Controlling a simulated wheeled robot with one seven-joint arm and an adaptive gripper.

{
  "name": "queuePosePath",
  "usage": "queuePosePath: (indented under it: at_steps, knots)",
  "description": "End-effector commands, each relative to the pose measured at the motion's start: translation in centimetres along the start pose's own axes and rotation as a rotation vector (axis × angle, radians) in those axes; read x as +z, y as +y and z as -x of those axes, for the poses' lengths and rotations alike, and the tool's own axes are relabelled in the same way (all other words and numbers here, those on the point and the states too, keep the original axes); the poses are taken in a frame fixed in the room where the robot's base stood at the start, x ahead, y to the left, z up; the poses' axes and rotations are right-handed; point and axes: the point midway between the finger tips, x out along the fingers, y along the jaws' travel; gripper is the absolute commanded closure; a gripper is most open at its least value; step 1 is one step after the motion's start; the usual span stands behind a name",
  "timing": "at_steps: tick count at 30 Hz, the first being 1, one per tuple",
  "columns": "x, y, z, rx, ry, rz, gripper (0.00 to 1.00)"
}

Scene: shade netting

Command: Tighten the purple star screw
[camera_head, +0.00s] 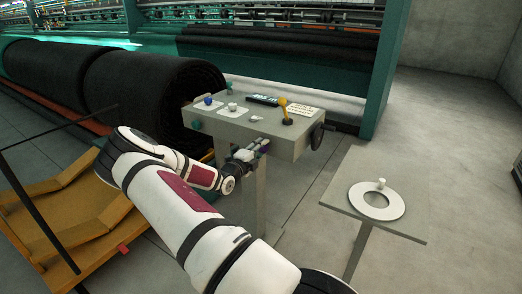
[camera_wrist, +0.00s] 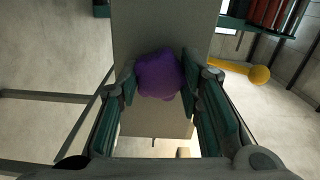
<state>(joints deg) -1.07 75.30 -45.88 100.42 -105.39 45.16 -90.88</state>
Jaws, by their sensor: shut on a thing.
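The purple star screw (camera_wrist: 160,75) is a lobed purple knob in the middle of the wrist view, against the grey front of the control box (camera_head: 240,130). My gripper (camera_wrist: 159,88) has its two green-padded fingers on the left and right sides of the screw and is shut on it. In the head view my gripper (camera_head: 262,146) reaches the front face of the box from the left. There the fingers hide most of the screw.
On the box stand a yellow-knobbed lever (camera_head: 284,110), a blue knob (camera_head: 208,101) and a white knob (camera_head: 232,107). A black handwheel (camera_head: 320,135) is on its right side. A small table (camera_head: 400,231) with a white ring (camera_head: 362,206) stands right. Black netting rolls (camera_head: 150,85) lie left.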

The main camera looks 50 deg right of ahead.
Motion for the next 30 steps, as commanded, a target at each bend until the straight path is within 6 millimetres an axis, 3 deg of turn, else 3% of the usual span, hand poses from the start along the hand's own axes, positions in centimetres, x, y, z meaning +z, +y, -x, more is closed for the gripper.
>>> queuePosePath:
  at_steps: [5,6,8,20,30]
  knots:
    - [-0.1,-0.2,0.0,-0.001,-0.001,-0.071,1.0]
    - [0.0,-0.1,0.0,-0.002,-0.001,-0.066,0.58]
    - [0.1,-0.1,0.0,-0.001,-0.001,-0.065,0.47]
    - [0.0,-0.1,0.3,0.0,-0.001,-0.063,0.47]
    - [0.0,-0.1,2.5,0.0,-0.001,-0.063,0.47]
